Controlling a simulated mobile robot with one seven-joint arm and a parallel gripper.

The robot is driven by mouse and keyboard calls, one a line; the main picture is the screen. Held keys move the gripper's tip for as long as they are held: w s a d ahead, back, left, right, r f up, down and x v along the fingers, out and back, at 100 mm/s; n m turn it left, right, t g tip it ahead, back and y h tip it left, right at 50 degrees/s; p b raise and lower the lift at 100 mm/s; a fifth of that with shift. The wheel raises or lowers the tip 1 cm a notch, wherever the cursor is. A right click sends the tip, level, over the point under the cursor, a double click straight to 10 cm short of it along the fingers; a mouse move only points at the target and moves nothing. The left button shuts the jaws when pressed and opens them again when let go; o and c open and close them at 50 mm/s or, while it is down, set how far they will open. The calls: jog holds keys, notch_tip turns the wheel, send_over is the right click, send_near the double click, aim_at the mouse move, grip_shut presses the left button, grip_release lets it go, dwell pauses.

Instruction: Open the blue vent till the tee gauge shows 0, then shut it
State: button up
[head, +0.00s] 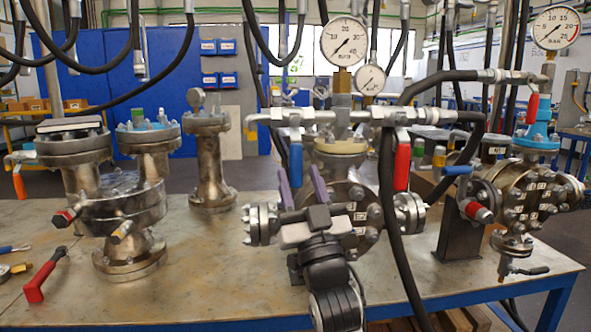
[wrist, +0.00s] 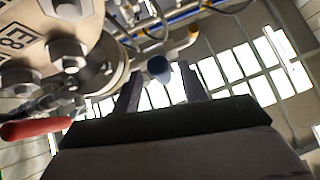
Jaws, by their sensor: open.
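The blue vent handle (head: 296,160) hangs down from the left valve of the pipe manifold (head: 330,118) in the head view. In the wrist view its round blue end (wrist: 159,68) shows between the fingers. My gripper (head: 298,172) is open below the handle, with its purple fingers pointing up on either side of the handle's lower end; contact cannot be told. The fingers also show in the wrist view (wrist: 161,72). A large dial gauge (head: 344,40) stands above the manifold, its needle off the low end. A smaller gauge (head: 371,80) sits beside it, too small to read.
A red handle (head: 402,166) hangs right of the vent, and a black hose (head: 387,215) drops past it. The flanged vessel (head: 355,205) is behind my gripper. Another blue handle (head: 457,170) is farther right. The table (head: 215,265) is clear at left centre.

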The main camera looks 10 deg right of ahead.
jog(key=b+v, duration=0.3)
jog(key=v, duration=0.6)
jog(key=shift+s+f, duration=0.15)
jog(key=shift+s, duration=0.05)
